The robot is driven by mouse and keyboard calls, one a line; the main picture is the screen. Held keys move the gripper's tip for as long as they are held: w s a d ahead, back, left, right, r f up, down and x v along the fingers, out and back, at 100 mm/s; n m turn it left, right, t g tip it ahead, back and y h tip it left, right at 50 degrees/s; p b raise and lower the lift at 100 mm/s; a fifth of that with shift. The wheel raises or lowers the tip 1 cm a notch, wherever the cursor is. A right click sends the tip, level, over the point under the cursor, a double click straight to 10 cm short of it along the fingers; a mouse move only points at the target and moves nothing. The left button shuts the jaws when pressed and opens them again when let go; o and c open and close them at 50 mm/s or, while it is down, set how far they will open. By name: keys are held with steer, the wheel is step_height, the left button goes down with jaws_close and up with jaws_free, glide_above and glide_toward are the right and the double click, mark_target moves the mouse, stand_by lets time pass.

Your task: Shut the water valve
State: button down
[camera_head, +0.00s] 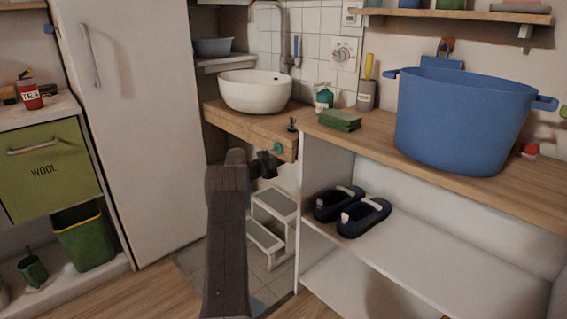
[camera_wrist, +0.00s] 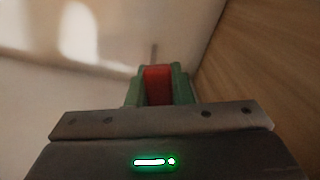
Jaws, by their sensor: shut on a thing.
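My gripper (camera_wrist: 156,86) shows in the wrist view with green fingers shut on a red piece (camera_wrist: 157,84), which looks like the handle of the water valve. A thin dark stem shows just beyond the fingers. In the head view my gripper (camera_head: 279,148) is at the front edge of the wooden sink counter (camera_head: 262,127), below and right of the white basin (camera_head: 255,91). The red piece is hidden there by the gripper. The rest of the valve cannot be made out.
A step stool (camera_head: 272,207) stands under the sink. To the right, a shelf unit (camera_head: 420,255) holds dark sandals (camera_head: 352,209), with a blue pot (camera_head: 462,120) and green sponges (camera_head: 340,121) on top. A tall white cabinet (camera_head: 130,120) is on the left.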

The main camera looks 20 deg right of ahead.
steer(key=shift+r+m, duration=0.1)
steer(key=shift+m, duration=0.3)
stand_by(0.3)
steer(key=c, duration=1.3)
jaws_free()
steer(key=shift+r, duration=0.1)
steer(key=shift+p+v, duration=1.8)
steer(key=shift+v, duration=5.1)
